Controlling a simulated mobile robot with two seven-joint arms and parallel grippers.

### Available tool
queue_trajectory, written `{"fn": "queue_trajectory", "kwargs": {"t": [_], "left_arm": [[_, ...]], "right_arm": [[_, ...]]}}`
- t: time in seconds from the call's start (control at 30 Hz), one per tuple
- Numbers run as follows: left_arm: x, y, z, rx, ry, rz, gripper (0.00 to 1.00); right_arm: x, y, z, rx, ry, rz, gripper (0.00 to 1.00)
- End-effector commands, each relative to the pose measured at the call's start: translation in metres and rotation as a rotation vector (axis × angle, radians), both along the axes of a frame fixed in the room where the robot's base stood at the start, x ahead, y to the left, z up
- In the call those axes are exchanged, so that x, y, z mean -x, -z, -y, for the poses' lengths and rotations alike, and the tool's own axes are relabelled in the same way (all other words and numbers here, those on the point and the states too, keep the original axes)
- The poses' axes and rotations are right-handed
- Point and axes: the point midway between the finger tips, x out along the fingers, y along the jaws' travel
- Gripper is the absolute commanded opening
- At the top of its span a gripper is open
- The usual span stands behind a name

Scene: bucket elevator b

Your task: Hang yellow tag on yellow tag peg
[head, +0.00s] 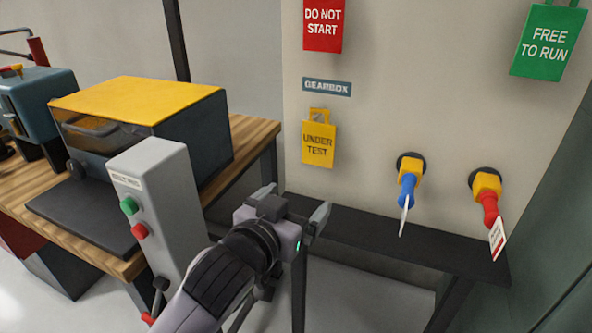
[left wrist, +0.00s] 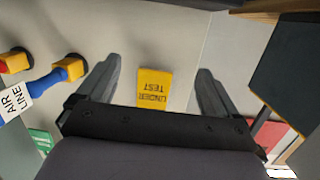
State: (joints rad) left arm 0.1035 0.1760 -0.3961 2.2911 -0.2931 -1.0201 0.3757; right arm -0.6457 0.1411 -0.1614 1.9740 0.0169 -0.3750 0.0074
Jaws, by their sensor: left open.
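The yellow tag (head: 318,150), reading UNDER TEST, hangs upright against the pale panel below the GEARBOX label (head: 327,87). A small grey piece shows in the opening at its top, and I cannot make out how it sits on its peg. My left gripper (head: 296,203) is open and empty, in front of the panel and below the tag in the head view. In the left wrist view the tag (left wrist: 154,90) appears upside down between the spread fingers, apart from both and beyond them. My right gripper is not in view.
A red DO NOT START tag (head: 323,24) and a green FREE TO RUN tag (head: 549,42) hang higher. Blue (head: 407,188) and red (head: 489,207) fittings with tags stick out at right. A grey button box (head: 160,205) stands left of my gripper; a dark bench (head: 400,240) runs below.

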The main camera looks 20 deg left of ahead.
Motion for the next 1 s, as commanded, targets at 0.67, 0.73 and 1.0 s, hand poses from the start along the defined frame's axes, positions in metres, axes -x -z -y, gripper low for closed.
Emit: {"fn": "queue_trajectory", "kwargs": {"t": [0.67,0.73,1.0], "left_arm": [[-0.033,-0.088,0.003,0.051,-0.055,0.187,0.94],[-0.042,-0.088,0.004,0.052,-0.056,0.187,0.94],[-0.067,-0.087,0.005,0.053,-0.055,0.186,0.94]], "right_arm": [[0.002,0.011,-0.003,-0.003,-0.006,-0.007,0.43],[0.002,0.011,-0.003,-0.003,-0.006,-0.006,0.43],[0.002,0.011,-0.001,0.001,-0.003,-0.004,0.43]]}}
